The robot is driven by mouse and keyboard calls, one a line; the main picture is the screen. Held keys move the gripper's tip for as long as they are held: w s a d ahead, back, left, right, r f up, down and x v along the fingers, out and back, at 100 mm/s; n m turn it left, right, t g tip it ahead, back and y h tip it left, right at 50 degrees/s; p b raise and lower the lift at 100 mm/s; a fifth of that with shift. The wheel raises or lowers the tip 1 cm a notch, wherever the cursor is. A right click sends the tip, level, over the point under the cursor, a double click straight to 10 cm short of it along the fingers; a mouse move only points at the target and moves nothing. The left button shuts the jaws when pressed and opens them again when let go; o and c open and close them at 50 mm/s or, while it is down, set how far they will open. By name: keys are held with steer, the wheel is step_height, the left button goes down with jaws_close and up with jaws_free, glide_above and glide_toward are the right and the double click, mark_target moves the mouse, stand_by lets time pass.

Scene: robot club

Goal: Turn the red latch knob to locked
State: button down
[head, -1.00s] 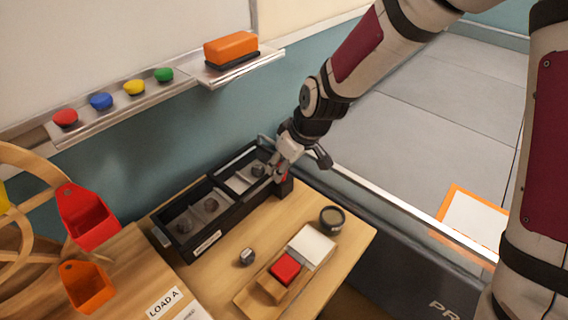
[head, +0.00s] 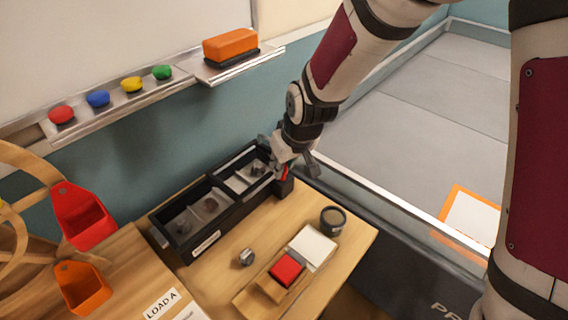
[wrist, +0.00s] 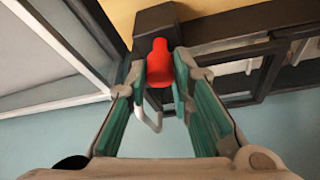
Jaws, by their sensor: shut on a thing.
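The red latch knob (wrist: 159,62) sits between the two fingers of my gripper (wrist: 161,88) in the wrist view, and the fingers are shut on it. The knob is on a dark block at the right end of the black box (head: 212,253). In the head view my gripper (head: 282,168) is at that end, and only a small part of the red knob (head: 284,171) shows beside it. I cannot read any locked or unlocked mark.
The black box holds several grey parts. On the wooden table stand a dark round cup (head: 333,219), a small metal part (head: 246,257) and a tray with a red block (head: 287,270) and a white block (head: 313,247). A low wall (head: 400,217) runs close on the right.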

steer(key=m+p, duration=0.1)
steer(key=m+h+p, duration=0.1)
steer(key=shift+s+a+r+m+p, duration=0.1)
steer(key=shift+s+m+p, duration=0.1)
steer(key=shift+m+p, duration=0.2)
steer(key=m+h+p, duration=0.1)
steer(key=m+p, duration=0.1)
steer(key=p, duration=0.1)
steer(key=shift+w+t, duration=0.1)
steer(key=shift+t, duration=0.2)
steer(key=shift+m, duration=0.3)
steer(key=c, duration=1.4)
jaws_free()
steer(key=v, duration=0.7)
steer(key=shift+r, duration=0.1)
